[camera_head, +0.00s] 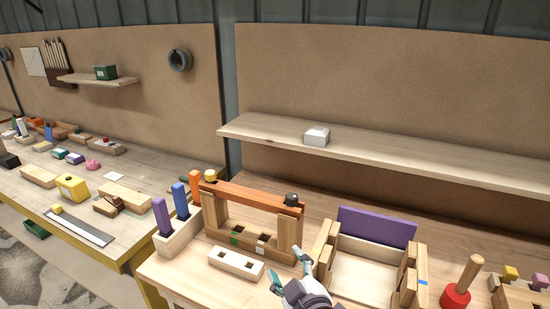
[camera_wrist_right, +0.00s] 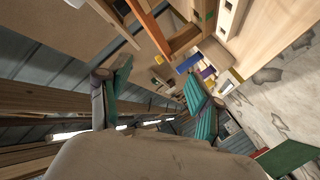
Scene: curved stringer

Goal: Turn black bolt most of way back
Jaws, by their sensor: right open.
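The black bolt (camera_head: 291,199) is a dark knob on the right end of the reddish-brown top beam (camera_head: 250,197) of a wooden frame. A yellow bolt (camera_head: 211,175) sits at the beam's left end. My right gripper (camera_head: 288,267) is open and empty, in front of the frame's right post and below the black bolt, apart from it. In the right wrist view its two teal-padded fingers (camera_wrist_right: 158,88) are spread wide with nothing between them. The beam shows at the top there (camera_wrist_right: 183,40); I cannot make out the black bolt. My left gripper is not in view.
A pale block with holes (camera_head: 236,264) lies in front of the frame. A holder with coloured pegs (camera_head: 179,236) stands to the left. A wooden box with a purple back panel (camera_head: 376,227) stands close on the right, beside a red-based peg (camera_head: 456,296). A shelf (camera_head: 400,157) runs behind.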

